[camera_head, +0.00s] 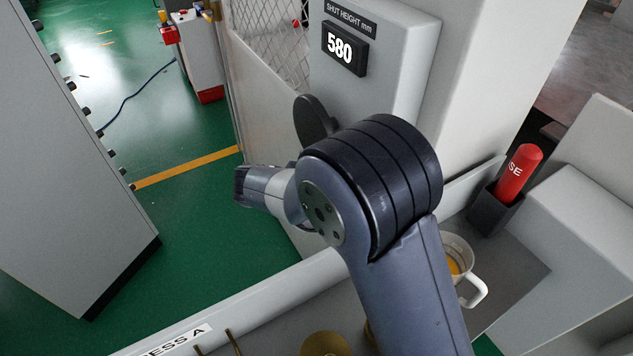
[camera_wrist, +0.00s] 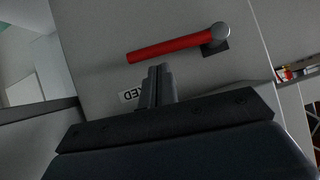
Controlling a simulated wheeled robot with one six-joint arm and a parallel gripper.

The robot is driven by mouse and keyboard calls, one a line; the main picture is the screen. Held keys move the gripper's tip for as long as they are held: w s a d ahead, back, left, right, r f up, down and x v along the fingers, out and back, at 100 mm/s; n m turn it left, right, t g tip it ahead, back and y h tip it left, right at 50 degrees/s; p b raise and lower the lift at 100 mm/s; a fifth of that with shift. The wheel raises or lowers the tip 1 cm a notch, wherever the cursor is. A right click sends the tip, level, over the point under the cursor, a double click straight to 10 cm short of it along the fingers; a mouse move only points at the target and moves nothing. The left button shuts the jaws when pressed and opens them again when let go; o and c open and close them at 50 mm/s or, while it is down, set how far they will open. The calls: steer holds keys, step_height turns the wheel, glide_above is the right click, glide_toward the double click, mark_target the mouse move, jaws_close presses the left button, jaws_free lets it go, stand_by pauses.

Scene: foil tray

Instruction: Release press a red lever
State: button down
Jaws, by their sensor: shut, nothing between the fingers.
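In the wrist view a red lever (camera_wrist: 168,48) lies nearly level across a grey panel (camera_wrist: 95,60). Its right end meets a round grey hub (camera_wrist: 219,32) over a dark square plate. My gripper (camera_wrist: 159,70) is shut and empty, its fingertips just below the lever in the picture. I cannot tell whether they touch it. A white label ending in "ED" (camera_wrist: 131,95) shows upside down beside the fingers, partly hidden by them. In the head view my arm crosses the middle, and the lever and the fingertips are not visible there.
In the head view a press column with a "580" display (camera_head: 345,48) stands behind my arm. A white cup (camera_head: 459,262) and a red cylinder (camera_head: 518,174) in a dark holder are at the right. A grey cabinet (camera_head: 70,170) stands left. Green floor (camera_head: 190,215) is open between.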

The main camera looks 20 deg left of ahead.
steer(key=shift+x, duration=0.95)
step_height(320, 180, down, 2)
steer(key=b, duration=0.8)
steer(key=shift+s+f, duration=0.15)
steer(key=shift+f, duration=0.05)
steer(key=shift+d+b, duration=0.1)
steer(key=shift+b, duration=0.2)
steer(key=shift+r, duration=0.1)
steer(key=v, duration=1)
steer(key=shift+s+r+b, duration=0.2)
steer(key=shift+s+b, duration=0.1)
steer(key=shift+b, duration=0.15)
